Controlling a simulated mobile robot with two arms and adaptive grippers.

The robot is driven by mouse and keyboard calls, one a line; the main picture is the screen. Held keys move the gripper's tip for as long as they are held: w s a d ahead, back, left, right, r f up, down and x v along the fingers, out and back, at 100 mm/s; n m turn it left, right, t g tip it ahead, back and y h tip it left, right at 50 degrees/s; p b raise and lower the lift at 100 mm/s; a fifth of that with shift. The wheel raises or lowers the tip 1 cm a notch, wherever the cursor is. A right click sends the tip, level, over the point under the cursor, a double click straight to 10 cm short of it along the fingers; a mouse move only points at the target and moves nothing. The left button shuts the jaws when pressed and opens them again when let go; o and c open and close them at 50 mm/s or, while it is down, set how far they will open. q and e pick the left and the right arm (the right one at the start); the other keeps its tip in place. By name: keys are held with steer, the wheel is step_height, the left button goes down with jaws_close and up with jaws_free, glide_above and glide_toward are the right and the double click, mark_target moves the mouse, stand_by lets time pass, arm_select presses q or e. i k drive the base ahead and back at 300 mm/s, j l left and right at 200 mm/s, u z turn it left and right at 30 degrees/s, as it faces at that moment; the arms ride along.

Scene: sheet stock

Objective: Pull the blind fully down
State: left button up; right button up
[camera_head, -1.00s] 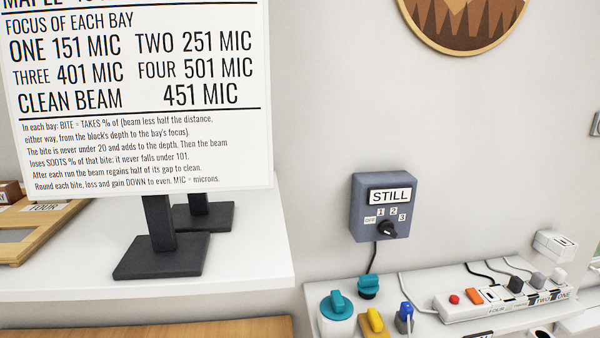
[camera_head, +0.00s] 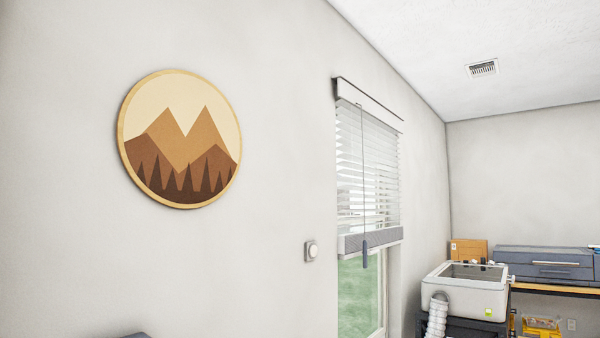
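The white slatted blind (camera_head: 368,170) hangs in the window on the wall right of centre. Its grey bottom rail (camera_head: 370,240) is partway down, and the window pane (camera_head: 358,295) shows bare below it with green outside. A thin cord or wand hangs in front of the slats and ends in a dark blue-grey handle (camera_head: 365,254) just below the rail. Neither of my grippers is in view.
A round mountain plaque (camera_head: 180,138) hangs on the wall at left. A small wall switch or knob (camera_head: 311,251) sits left of the window. A white machine (camera_head: 465,288) with a ribbed hose stands right of the window, before a blue-grey cabinet-like unit (camera_head: 545,263).

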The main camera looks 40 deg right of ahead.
mark_target(380, 142)
steer(key=z, duration=1.9)
steer(key=i+l+z, duration=0.45)
steer(key=i, duration=0.3)
steer(key=i+z, duration=0.45)
steer(key=i, duration=0.35)
